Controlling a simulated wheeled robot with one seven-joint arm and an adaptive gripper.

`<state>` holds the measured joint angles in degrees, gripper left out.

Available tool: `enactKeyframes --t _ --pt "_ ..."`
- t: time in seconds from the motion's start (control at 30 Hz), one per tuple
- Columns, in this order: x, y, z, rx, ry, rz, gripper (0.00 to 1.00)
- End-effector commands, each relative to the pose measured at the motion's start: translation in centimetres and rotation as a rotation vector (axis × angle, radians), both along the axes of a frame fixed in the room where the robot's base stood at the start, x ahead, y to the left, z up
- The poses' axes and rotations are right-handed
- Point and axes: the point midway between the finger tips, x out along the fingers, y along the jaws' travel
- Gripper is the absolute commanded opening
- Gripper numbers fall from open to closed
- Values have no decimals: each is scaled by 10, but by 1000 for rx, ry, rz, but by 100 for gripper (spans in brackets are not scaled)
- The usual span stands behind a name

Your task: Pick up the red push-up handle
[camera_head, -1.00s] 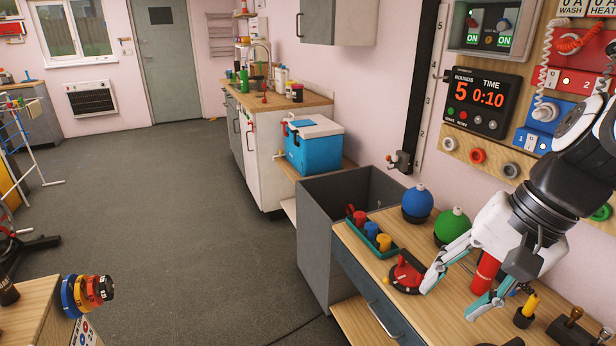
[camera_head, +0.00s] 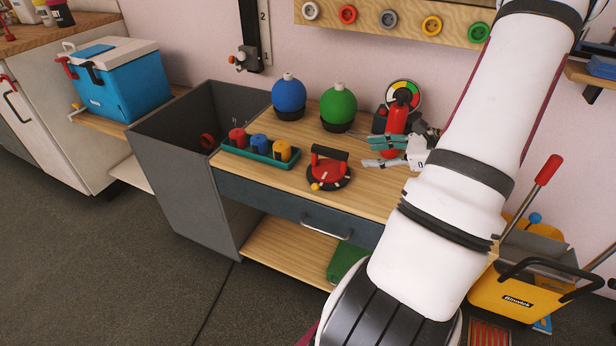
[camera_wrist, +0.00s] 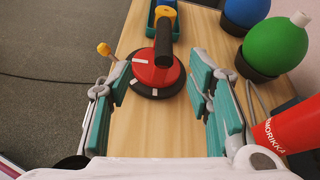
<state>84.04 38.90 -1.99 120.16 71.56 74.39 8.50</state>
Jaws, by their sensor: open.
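The red push-up handle (camera_head: 330,170) has a round red base on a black disc and a black grip. It sits on the wooden bench top (camera_head: 290,185) near the front edge. In the wrist view the handle (camera_wrist: 152,76) lies ahead, past and roughly between my fingertips, with its black grip pointing away. My gripper (camera_head: 378,151) is open and empty, to the right of the handle in the head view. Its teal-padded fingers are spread wide in the wrist view (camera_wrist: 158,84). Nothing touches the handle that I can see.
A teal tray (camera_head: 261,159) with red, blue and yellow pieces stands left of the handle. Blue (camera_head: 289,95) and green (camera_head: 338,106) balls stand behind it. A red extinguisher-like cylinder (camera_head: 397,117) stands close to my gripper. A grey bin (camera_head: 185,150) adjoins the bench's left end.

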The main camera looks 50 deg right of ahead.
Motion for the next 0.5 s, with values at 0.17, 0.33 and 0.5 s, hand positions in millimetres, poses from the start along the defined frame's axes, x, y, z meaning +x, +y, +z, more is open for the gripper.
enactKeyframes --t 0.17,0.33,0.5 --pt "11 -1 -11 10 -4 -18 46" --pt "41 8 -23 10 -5 -15 46" --pt "65 15 -33 9 -3 -15 46"
